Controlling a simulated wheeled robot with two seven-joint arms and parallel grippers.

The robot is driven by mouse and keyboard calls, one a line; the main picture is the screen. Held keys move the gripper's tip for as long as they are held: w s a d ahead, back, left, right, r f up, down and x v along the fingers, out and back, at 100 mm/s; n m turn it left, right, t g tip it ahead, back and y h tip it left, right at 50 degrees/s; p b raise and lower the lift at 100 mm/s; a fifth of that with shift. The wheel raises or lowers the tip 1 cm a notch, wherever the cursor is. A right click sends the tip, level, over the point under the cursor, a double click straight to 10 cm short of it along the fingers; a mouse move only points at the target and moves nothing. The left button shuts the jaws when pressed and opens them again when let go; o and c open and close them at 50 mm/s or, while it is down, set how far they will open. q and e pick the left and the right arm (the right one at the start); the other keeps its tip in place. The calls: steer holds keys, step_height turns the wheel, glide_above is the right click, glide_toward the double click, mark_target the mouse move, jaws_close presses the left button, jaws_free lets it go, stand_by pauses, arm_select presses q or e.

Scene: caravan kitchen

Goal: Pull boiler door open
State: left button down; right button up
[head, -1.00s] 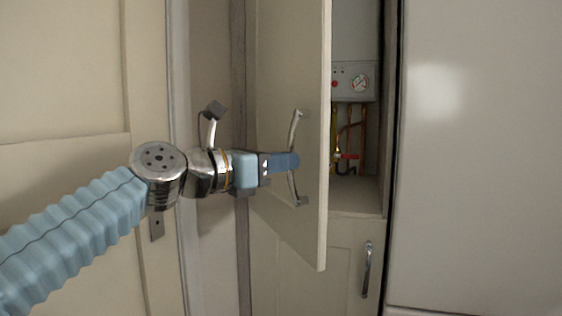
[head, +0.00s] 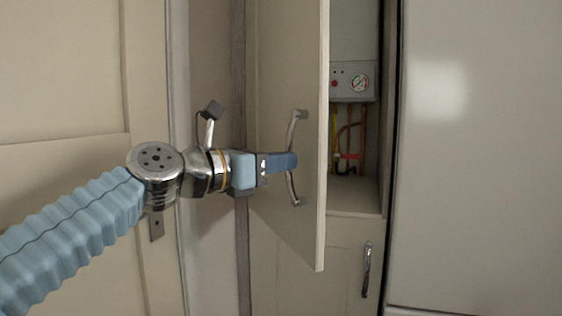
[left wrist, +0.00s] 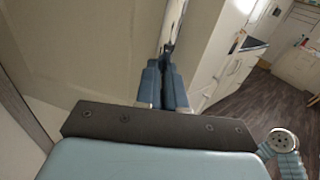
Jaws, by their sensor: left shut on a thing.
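The boiler door (head: 285,70) stands partly open in the head view, hinged at its left, with its free edge swung out toward me. Its curved metal handle (head: 292,185) is upright on the door's outer face. My left gripper (head: 290,161) is shut on the handle around its middle. In the left wrist view the left gripper's fingers (left wrist: 167,85) are closed together on the handle (left wrist: 172,35). Behind the door, the boiler (head: 354,80) with its gauge and several pipes shows inside the cupboard. My right gripper is not in view.
A lower cupboard door with its own handle (head: 366,270) is below the opening. A large pale panel (head: 475,160) stands at the right. A panelled door (head: 65,100) is at the left, close to my left arm. Dark floor (left wrist: 245,110) shows in the left wrist view.

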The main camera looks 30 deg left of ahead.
arm_select(q)
steer(key=s+a+p, duration=0.1)
steer(key=s+a, duration=0.5)
steer(key=a, duration=0.2)
steer(key=shift+r, duration=0.2)
steer(key=shift+s, duration=0.1)
steer(key=c, duration=1.4)
jaws_free()
steer(key=shift+w+f, duration=0.1)
steer(key=shift+w, duration=0.1)
steer(key=shift+o, duration=0.7)
steer(key=shift+d, duration=0.1)
steer(key=s+d+r+p, duration=0.2)
steer(key=s+d+r, duration=0.7)
steer(key=r, duration=0.4)
steer(key=shift+s+d+p, duration=0.3)
steer(key=shift+s+p, duration=0.05)
steer(key=shift+s, duration=0.25)
